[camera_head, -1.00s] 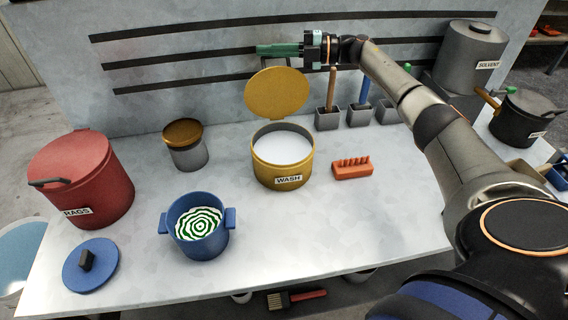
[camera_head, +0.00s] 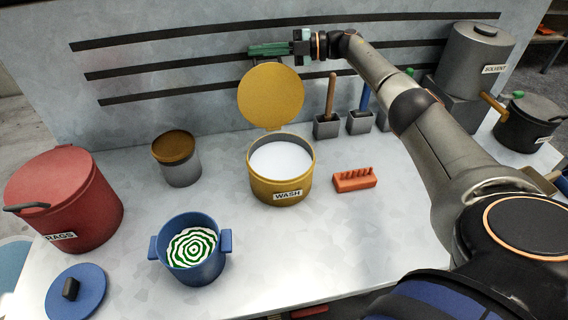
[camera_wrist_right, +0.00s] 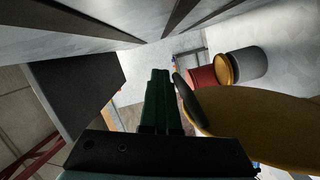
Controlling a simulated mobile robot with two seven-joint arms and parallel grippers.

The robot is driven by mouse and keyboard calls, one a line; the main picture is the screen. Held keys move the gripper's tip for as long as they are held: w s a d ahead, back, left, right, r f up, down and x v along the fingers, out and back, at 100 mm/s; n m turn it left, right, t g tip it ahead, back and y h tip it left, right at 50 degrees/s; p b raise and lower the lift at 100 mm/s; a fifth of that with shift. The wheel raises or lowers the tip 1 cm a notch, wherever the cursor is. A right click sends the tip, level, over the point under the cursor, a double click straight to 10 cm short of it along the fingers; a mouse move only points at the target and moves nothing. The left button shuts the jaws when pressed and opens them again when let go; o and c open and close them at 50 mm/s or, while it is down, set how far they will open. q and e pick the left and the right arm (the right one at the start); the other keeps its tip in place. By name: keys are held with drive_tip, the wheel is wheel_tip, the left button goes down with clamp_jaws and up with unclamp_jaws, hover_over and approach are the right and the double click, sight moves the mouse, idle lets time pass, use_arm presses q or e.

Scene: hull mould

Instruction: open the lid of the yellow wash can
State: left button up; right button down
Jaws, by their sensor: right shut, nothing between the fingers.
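The yellow wash can (camera_head: 281,185) stands on the bench with its round yellow lid (camera_head: 271,95) hinged up at the back, close to upright. White contents show inside the can. My right gripper (camera_head: 256,50) is shut and empty, just above the raised lid's top edge and in front of the slatted back panel. In the right wrist view the green fingers (camera_wrist_right: 159,88) are together beside the lid (camera_wrist_right: 265,125) and its dark handle (camera_wrist_right: 188,98); I cannot tell whether they touch. My left gripper is not in view.
A red rags bin (camera_head: 70,200), a blue pot (camera_head: 192,252) and a brown-topped grey tin (camera_head: 178,160) stand left of the can. An orange rack (camera_head: 355,180) lies to its right, with grey tool holders (camera_head: 327,126) behind. The back panel (camera_head: 185,105) closely limits rearward room.

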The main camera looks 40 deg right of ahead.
drive_tip(key=a+r+p, duration=0.1)
drive_tip(key=p, duration=0.1)
drive_tip(key=a+r+p, duration=0.1)
drive_tip(key=r, duration=0.1)
drive_tip(key=shift+r+p, duration=0.15)
drive_tip(key=shift+p, duration=0.2)
drive_tip(key=shift+s+d+r, duration=0.1)
drive_tip(key=shift+s+r, duration=0.05)
use_arm(q)
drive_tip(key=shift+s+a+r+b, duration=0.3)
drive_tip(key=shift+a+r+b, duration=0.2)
drive_tip(key=shift+b, duration=0.85)
use_arm(e)
drive_tip(key=w+r+v, duration=0.1)
drive_tip(key=v, duration=0.8)
drive_tip(key=shift+d, duration=0.45)
